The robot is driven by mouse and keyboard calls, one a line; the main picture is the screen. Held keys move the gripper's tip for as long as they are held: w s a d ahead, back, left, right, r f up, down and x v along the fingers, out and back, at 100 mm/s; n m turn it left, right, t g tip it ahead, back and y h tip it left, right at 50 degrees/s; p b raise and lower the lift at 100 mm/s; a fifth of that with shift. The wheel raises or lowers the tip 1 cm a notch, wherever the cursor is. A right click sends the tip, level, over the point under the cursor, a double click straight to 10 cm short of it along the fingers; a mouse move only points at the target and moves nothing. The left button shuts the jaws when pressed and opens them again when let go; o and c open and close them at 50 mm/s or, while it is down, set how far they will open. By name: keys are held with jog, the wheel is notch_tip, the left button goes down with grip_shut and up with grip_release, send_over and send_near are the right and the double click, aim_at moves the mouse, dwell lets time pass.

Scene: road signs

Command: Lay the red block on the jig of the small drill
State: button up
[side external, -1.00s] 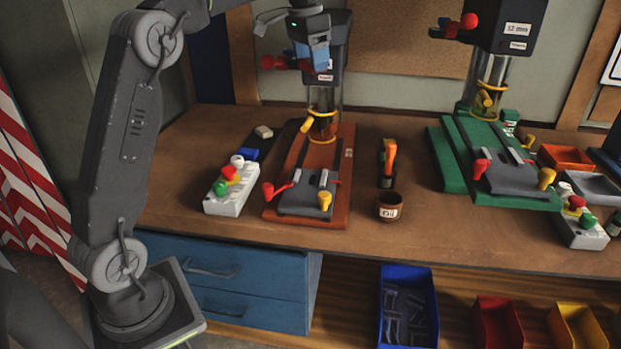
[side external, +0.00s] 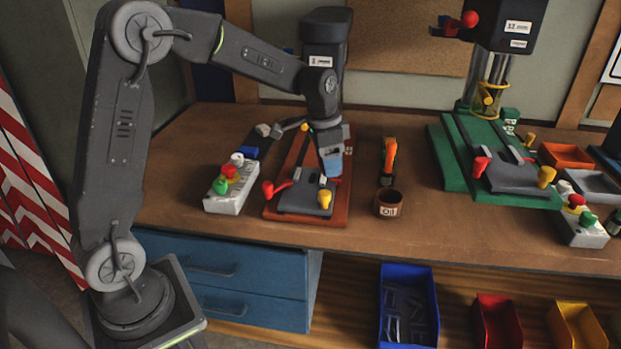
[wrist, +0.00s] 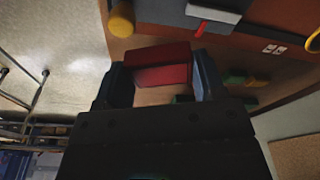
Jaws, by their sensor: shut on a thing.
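The red block (wrist: 163,68) is between the two blue jaws of my gripper in the wrist view, which is shut on it. In the side external view my gripper (side external: 332,168) points down over the right part of the small drill's red-brown base (side external: 335,213), just behind the yellow knob (side external: 325,199). I cannot make out the block in that view. The small drill's grey jig (side external: 297,202) lies in front of and left of the gripper and looks empty. The small drill's head (side external: 325,45) stands behind my arm, which hides most of its column.
A control box (side external: 230,188) with coloured buttons stands left of the base, near the red lever (side external: 275,189). An oil cup (side external: 389,203) and an orange-handled tool (side external: 389,157) stand to the right. The larger green drill base (side external: 455,170) is farther right.

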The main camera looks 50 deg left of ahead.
aim_at(311, 178)
jog(key=w+a+r+m, duration=0.1)
jog(key=a+r+m, duration=0.25)
jog(key=a, duration=0.45)
jog(key=shift+m+h, duration=0.3)
jog(key=shift+m, duration=0.05)
jog(key=f, duration=1)
jog(key=shift+a+f, duration=0.2)
jog(key=shift+f, duration=0.2)
jog(key=shift+f, duration=0.1)
jog(key=o, duration=1)
